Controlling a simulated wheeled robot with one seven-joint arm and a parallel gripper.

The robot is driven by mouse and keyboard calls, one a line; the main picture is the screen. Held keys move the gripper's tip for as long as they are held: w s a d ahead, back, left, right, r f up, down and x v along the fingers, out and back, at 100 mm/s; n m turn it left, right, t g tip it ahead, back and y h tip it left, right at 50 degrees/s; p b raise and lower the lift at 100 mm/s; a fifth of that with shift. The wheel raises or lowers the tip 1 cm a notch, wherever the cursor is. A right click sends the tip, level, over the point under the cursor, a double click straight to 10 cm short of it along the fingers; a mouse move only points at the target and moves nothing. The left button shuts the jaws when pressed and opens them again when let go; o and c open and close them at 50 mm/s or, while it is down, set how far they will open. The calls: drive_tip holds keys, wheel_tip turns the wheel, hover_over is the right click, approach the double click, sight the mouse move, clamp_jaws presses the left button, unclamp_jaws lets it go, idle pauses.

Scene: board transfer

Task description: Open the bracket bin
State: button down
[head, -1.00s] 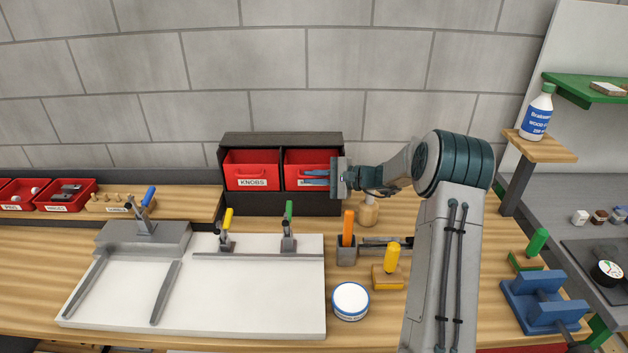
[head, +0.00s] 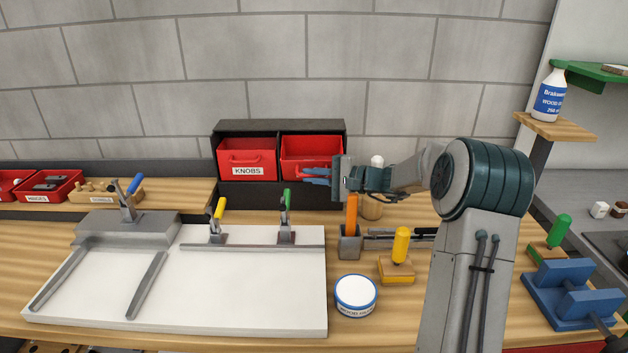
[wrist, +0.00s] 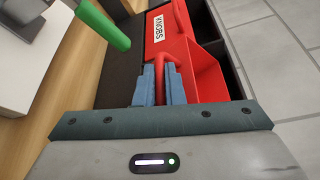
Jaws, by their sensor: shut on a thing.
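The bracket bin (head: 310,148) is the red bin on the right of a black two-bay cabinet (head: 262,126), with its label hidden by my gripper. It sticks out a little further than the red KNOBS bin (head: 246,152) on its left. My gripper (head: 318,174) reaches in from the right, its blue fingers at the bin's front. In the wrist view, my gripper (wrist: 163,85) is shut on the bin's red handle (wrist: 168,62). The inside of the bracket bin (wrist: 208,78) shows beside the fingers, and I see no contents.
A white board (head: 180,285) with green (head: 286,199) and yellow (head: 219,208) handled clamps lies in front. An orange-handled tool (head: 351,213), a yellow-handled brush (head: 400,245) and a round tub (head: 356,293) stand below my arm.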

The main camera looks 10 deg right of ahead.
drive_tip(key=shift+s+f+b, duration=0.2)
drive_tip(key=shift+f+b, duration=0.1)
drive_tip(key=shift+b, duration=0.05)
idle(0.4)
drive_tip(key=c, duration=1.8)
unclamp_jaws()
drive_tip(key=shift+d, duration=0.1)
drive_tip(key=b+v, duration=0.1)
drive_tip(key=v, duration=1.2)
drive_tip(key=shift+s+d, duration=0.2)
drive_tip(key=shift+d, duration=0.05)
drive_tip(key=shift+r, duration=0.1)
